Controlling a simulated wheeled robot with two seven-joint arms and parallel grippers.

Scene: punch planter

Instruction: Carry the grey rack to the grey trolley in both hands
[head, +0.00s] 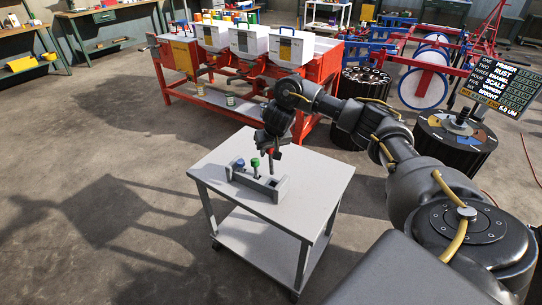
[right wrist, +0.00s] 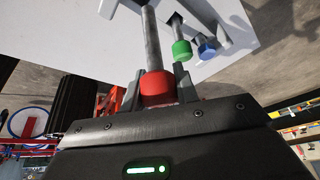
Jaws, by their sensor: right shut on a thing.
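The grey rack (head: 264,186) stands on the top of the grey trolley (head: 318,172). A blue-topped punch (head: 239,164) and a green-topped punch (head: 255,164) stand in it. My right gripper (head: 272,147) is above the rack's right end, shut on a red-topped punch (head: 271,160). In the right wrist view the red cap (right wrist: 157,88) is between the fingers, and its grey shaft runs down toward the rack (right wrist: 202,15). I cannot tell whether its tip is in the rack. My left gripper is out of view.
A red-framed bench (head: 165,75) with several white boxes is behind the trolley. Dark round drums (head: 455,140) and a sign board (head: 502,88) are to the right. The floor left of the trolley is clear.

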